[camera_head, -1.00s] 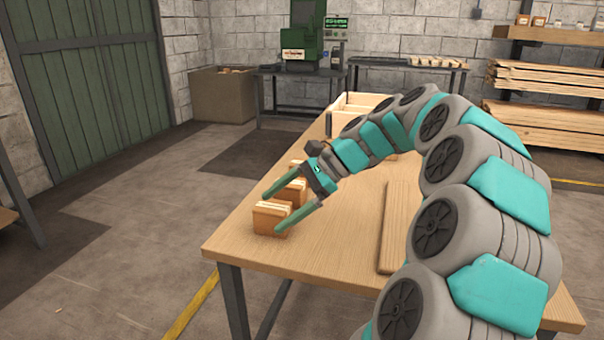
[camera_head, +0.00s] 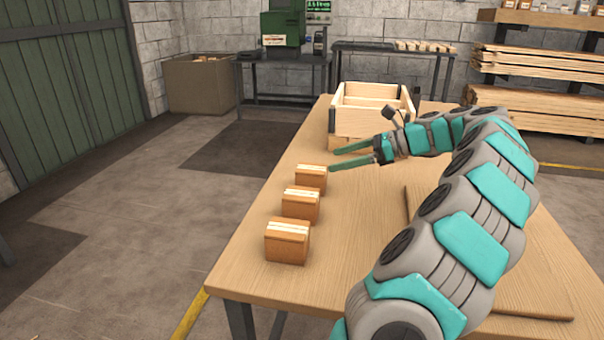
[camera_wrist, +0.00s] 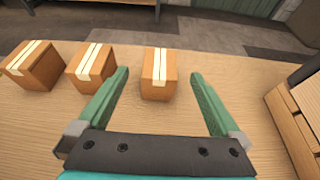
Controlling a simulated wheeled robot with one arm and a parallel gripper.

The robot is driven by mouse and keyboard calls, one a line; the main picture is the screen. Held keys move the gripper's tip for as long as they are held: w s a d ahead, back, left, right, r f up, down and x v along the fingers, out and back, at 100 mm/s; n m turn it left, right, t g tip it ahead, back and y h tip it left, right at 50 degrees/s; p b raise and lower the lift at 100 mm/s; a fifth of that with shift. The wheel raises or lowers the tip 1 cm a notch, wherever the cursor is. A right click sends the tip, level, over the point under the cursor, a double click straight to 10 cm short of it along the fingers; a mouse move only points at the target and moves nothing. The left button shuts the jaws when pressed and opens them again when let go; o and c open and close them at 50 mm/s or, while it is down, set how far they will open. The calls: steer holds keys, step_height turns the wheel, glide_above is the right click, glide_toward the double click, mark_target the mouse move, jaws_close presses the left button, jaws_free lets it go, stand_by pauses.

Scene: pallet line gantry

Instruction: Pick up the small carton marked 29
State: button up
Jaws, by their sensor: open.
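Three small brown cartons with pale tape stand in a row along the left edge of the table: a near one (camera_head: 287,243), a middle one (camera_head: 300,205) and a far one (camera_head: 311,180). No number is readable on any, so I cannot tell which is 29. My gripper (camera_head: 333,160) is open and empty, just beyond and right of the far carton. The middle carton (camera_wrist: 92,66) and near carton (camera_wrist: 33,66) lie left of the fingers.
A wooden crate (camera_head: 372,91) stands at the table's far end, beyond my gripper; its side shows right in the wrist view (camera_wrist: 292,125). A flat board (camera_head: 535,303) lies on the table's right. The table (camera_head: 255,270) is bare around the cartons.

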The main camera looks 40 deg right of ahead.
mark_target(316, 168)
steer(key=shift+x, duration=0.85)
steer(key=shift+f+x, duration=0.2)
steer(key=shift+x, duration=1.15)
steer(key=shift+f+x, duration=0.25)
steer(key=shift+x, duration=1.05)
steer(key=shift+s+d, duration=0.15)
steer(key=shift+c, duration=0.4)
jaws_close()
